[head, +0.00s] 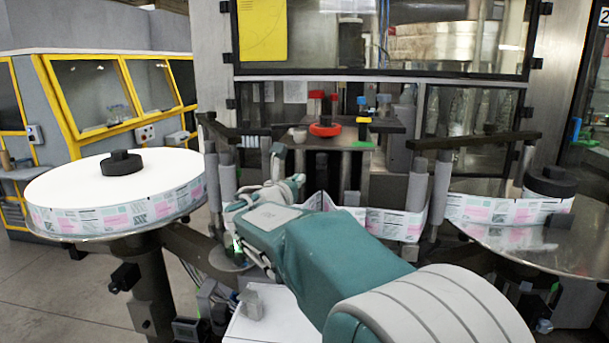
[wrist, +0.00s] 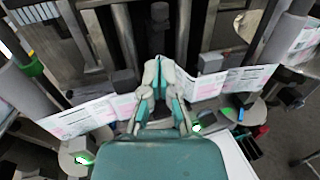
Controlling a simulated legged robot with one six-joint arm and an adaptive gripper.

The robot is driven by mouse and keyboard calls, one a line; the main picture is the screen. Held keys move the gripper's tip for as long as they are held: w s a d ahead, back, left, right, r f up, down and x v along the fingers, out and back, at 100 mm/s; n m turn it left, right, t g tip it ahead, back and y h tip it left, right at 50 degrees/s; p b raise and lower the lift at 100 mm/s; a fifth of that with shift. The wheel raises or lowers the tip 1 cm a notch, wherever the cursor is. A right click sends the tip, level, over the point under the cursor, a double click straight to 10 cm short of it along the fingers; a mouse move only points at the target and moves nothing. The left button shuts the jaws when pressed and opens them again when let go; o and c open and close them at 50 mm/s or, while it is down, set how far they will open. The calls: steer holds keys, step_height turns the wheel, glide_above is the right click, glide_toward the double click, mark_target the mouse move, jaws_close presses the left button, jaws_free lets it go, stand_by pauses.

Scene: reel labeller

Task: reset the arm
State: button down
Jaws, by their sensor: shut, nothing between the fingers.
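My arm (head: 345,262) is teal and grey and reaches from the lower right toward the middle of the labelling machine. My gripper (head: 291,183) is at its end, in front of the machine. In the wrist view my gripper (wrist: 160,66) has its grey and teal fingers brought together, with nothing held. The printed label web (head: 393,224) runs behind my arm across the machine. It also shows on both sides of the gripper in the wrist view (wrist: 85,117). I cannot tell the exact gap between the fingertips and the web.
A large label reel (head: 118,198) with a black hub lies on the left disc. A smaller reel (head: 505,209) lies on the right metal disc (head: 560,240). Grey upright rollers (head: 417,183) flank the middle. A red knob (head: 325,129) stands behind. Open floor (head: 60,285) shows at lower left.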

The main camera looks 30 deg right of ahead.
steer(key=s+a+f+m+g+y, duration=0.1)
steer(key=s+f+m+g+y, duration=0.2)
steer(key=s+m, duration=0.5)
steer(key=s+a+f+m+g+y, duration=0.2)
steer(key=s+f+m, duration=0.3)
steer(key=s, duration=0.4)
steer(key=s+a+f+m+g+y, duration=0.1)
steer(key=s+a+f+m+y, duration=0.7)
steer(key=s, duration=0.7)
steer(key=a+f+m, duration=0.2)
steer(key=a+m, duration=0.2)
steer(key=m, duration=0.1)
steer(key=shift+s+y, duration=0.25)
steer(key=shift+y, duration=0.05)
